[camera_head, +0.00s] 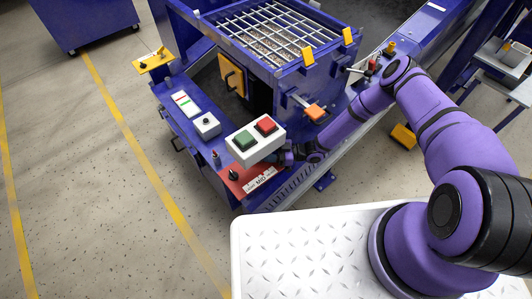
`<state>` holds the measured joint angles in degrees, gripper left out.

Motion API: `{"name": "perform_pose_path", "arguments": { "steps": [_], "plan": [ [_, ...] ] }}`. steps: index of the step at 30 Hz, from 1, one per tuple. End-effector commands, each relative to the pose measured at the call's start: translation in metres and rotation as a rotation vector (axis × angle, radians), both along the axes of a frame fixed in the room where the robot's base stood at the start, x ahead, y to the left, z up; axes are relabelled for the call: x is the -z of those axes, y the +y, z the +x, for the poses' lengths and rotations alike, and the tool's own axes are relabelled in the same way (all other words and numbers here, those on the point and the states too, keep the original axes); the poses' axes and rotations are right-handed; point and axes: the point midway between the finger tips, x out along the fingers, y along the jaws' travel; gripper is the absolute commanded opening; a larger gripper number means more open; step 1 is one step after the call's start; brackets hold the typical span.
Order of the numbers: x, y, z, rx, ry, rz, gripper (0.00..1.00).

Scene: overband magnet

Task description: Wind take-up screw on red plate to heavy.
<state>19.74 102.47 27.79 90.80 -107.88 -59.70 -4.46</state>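The red plate (242,188) lies on the blue machine's side ledge, just below the white button box in the picture. A small dark knob (233,175) stands on its left part, which may be the take-up screw. A white label (260,180) with dark marks lies on the plate's right part; its words are too small to read surely. My gripper (283,157) is at the end of the purple arm, just right of the button box and above the label in the picture. Its fingers are small, dark and partly hidden, so I cannot tell their opening or any contact.
The white box (255,151) with green and red buttons stands close to my gripper. A grey switch box (207,126) and a white indicator panel (186,104) sit further along the ledge. A barred hopper (270,35) rises behind. Open floor (100,200) with yellow lines lies left.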

Motion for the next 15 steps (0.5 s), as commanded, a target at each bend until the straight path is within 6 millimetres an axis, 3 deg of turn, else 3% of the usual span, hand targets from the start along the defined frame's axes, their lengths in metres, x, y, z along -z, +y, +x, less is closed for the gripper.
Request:
{"name": "perform_pose_path", "arguments": {
  "steps": [12,13,15],
  "plan": [
    [-0.0002,0.0096,0.0009,0.000,0.000,-0.001,0.38],
    [-0.0002,0.0095,0.0009,0.000,0.000,-0.001,0.36],
    [-0.0002,0.0094,0.0009,0.000,0.000,-0.001,0.20]
  ]
}}
